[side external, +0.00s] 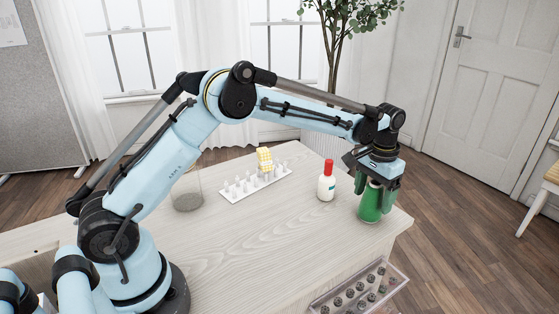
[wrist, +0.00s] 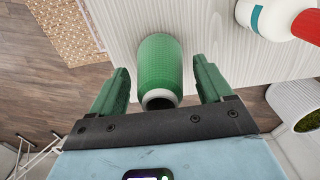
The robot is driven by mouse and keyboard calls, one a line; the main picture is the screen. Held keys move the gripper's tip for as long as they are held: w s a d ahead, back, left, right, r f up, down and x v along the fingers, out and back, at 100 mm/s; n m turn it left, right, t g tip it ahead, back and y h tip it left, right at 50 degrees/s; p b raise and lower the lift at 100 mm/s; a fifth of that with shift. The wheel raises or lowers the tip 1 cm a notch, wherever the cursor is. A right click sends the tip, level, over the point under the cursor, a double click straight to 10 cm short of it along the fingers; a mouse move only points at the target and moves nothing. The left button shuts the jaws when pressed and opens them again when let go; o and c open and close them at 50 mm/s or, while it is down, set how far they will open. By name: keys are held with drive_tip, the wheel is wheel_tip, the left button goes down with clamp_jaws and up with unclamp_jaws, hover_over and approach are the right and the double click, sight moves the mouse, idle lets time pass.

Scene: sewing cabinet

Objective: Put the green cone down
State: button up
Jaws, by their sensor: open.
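The green cone (side external: 370,204), a thread cone with a pale rim and a dark hole at its top, stands upright on the pale wooden table (side external: 260,265) near its right corner. My gripper (side external: 378,186) is above and around its upper part. In the wrist view, the green cone (wrist: 161,68) is between the two green fingers of my gripper (wrist: 162,80). A gap shows on each side, so the jaws are open and apart from it. The cone's top is partly hidden by my gripper in the side view.
A white bottle with a red cap (side external: 326,183) stands just left of the cone. A white rack with several pegs (side external: 250,185) and a yellow spool (side external: 264,158) is farther back. A tray of bobbins (side external: 358,288) is at the front edge.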

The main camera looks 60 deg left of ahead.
drive_tip(key=s+a+r+t, duration=0.1)
drive_tip(key=s+r, duration=0.2)
drive_tip(key=r, duration=0.5)
drive_tip(key=s+a+r+t, duration=0.1)
drive_tip(key=s+r, duration=0.1)
drive_tip(key=r, duration=0.6)
drive_tip(key=s+a+f+t, duration=0.1)
drive_tip(key=s+f+t, duration=0.1)
drive_tip(key=s, duration=0.7)
drive_tip(key=s+a+f+t, duration=0.1)
drive_tip(key=s+f+t, duration=0.2)
drive_tip(key=s, duration=0.6)
drive_tip(key=shift+s+a+f, duration=0.25)
drive_tip(key=shift+s+f, duration=0.05)
drive_tip(key=shift+f, duration=0.4)
